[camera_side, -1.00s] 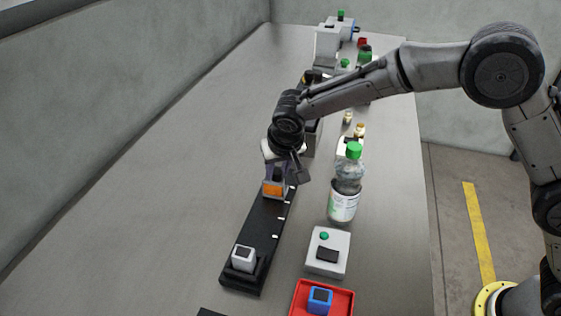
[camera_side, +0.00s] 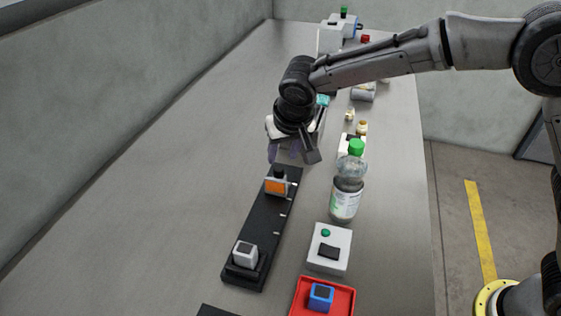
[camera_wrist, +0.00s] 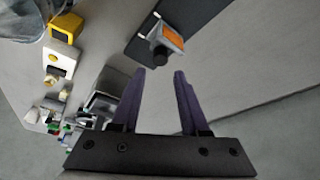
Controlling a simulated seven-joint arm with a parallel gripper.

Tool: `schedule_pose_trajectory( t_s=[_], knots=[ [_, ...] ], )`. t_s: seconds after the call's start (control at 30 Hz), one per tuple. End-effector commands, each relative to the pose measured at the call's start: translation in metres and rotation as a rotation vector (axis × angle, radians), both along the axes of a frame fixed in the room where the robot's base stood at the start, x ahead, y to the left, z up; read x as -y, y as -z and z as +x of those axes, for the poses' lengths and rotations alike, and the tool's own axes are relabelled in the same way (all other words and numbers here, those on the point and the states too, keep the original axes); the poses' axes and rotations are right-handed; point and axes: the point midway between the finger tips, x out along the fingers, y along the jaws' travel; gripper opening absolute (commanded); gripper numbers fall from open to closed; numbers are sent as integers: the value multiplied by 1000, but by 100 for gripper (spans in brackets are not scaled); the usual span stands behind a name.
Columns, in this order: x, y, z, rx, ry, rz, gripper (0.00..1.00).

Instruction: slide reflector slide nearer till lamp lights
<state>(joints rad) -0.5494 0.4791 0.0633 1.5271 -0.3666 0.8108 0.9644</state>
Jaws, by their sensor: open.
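The reflector slide (camera_side: 276,187) is a grey block with an orange face and a dark knob on top. It sits near the far end of a black rail (camera_side: 258,224) with white ticks along its right edge. A small grey-white block (camera_side: 245,253) stands on the rail's near end. My gripper (camera_side: 287,158) is open and empty, just above and beyond the slide, apart from it. In the wrist view the slide (camera_wrist: 174,38) and its knob lie ahead of the two purple fingers (camera_wrist: 162,74). A white box with a green button or lamp (camera_side: 326,233) stands right of the rail; I cannot tell if it is lit.
A clear bottle with a green cap (camera_side: 347,185) stands right of the rail. A red tray (camera_side: 343,300) holding a blue block (camera_side: 320,296) lies at the near right. Several small items stand farther back. The table left of the rail is clear.

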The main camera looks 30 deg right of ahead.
Motion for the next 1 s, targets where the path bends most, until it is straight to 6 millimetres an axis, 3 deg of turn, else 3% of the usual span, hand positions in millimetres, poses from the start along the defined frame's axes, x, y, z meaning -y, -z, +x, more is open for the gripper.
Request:
schedule_pose_trajectory(
  t_s=[0.2,0.4,1.0],
  knots=[
    [-4,-42,-16,5,-2,3,44],
    [-5,-63,-25,2,-1,1,44],
    [-3,-67,-26,1,5,0,44]
  ],
)
